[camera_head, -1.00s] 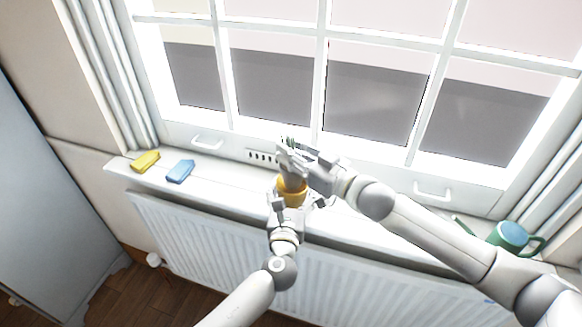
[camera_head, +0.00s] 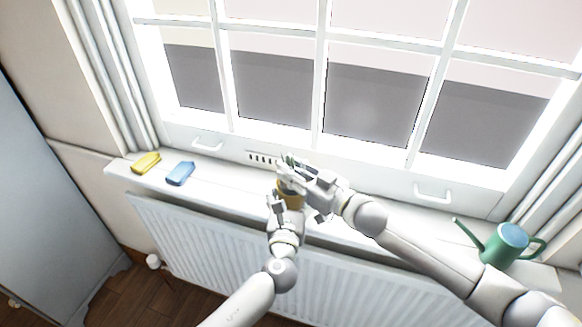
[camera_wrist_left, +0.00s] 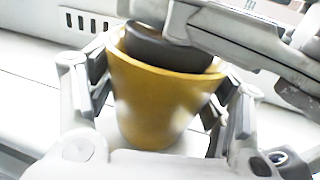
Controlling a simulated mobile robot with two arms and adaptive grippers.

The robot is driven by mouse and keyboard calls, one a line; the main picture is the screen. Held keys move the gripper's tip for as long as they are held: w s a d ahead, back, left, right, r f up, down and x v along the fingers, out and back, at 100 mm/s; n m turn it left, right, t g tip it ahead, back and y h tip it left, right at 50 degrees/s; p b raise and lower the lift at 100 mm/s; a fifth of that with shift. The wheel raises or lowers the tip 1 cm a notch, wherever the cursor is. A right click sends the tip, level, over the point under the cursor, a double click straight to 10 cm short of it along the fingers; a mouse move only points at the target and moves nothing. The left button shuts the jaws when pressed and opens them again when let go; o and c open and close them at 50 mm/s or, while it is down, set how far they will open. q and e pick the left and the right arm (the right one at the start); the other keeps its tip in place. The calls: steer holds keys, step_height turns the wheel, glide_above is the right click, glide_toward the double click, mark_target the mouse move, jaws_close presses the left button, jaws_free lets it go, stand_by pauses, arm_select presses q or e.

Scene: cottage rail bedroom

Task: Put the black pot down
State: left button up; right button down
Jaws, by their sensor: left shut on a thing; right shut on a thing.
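The black pot (camera_wrist_left: 165,48) sits partly inside a yellow pot (camera_wrist_left: 155,100) in the left wrist view, its rim above the yellow one. My right gripper (camera_head: 296,178) comes in from above and is shut on the black pot; its fingers hide part of the rim. My left gripper (camera_head: 284,203) is shut on the yellow pot, with one finger on each side of it in the left wrist view. In the head view the yellow pot (camera_head: 289,193) is mostly hidden by both grippers. A small bit of green shows by the right gripper.
The white windowsill (camera_head: 225,185) runs under the window above a radiator (camera_head: 200,232). A yellow block-like item (camera_head: 146,163) and a blue one (camera_head: 180,173) lie at the left. A green watering can (camera_head: 506,244) stands at the right. The sill between is mostly clear.

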steer(key=c, duration=1.3)
jaws_free()
steer(key=shift+r, duration=0.15)
steer(key=shift+r, duration=0.35)
steer(key=v, duration=1.2)
steer(key=shift+r, duration=0.15)
arm_select(q)
steer(key=o, duration=1.2)
steer(key=shift+c, duration=0.2)
